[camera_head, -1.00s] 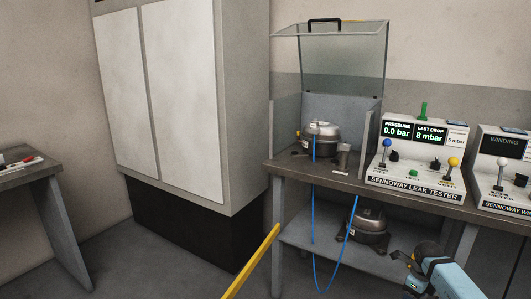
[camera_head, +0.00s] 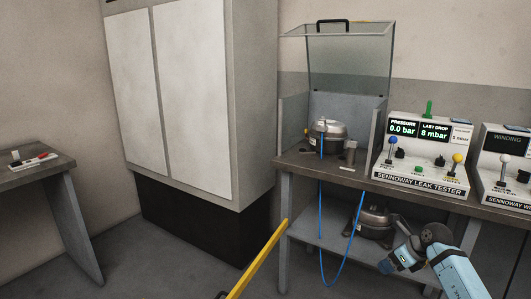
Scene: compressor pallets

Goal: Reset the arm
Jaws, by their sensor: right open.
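My right gripper (camera_head: 387,266) shows at the lower right on the end of my light blue arm. It is open, with nothing seen between its fingers. My left gripper is not in view.
The bench (camera_head: 428,199) carries a compressor (camera_head: 327,134) under a raised clear hood (camera_head: 338,55), with a blue hose hanging down. A leak tester (camera_head: 421,154) stands right of it. A cabinet (camera_head: 190,100) and a side table (camera_head: 38,172) are left. A yellow bar (camera_head: 258,260) crosses low centre.

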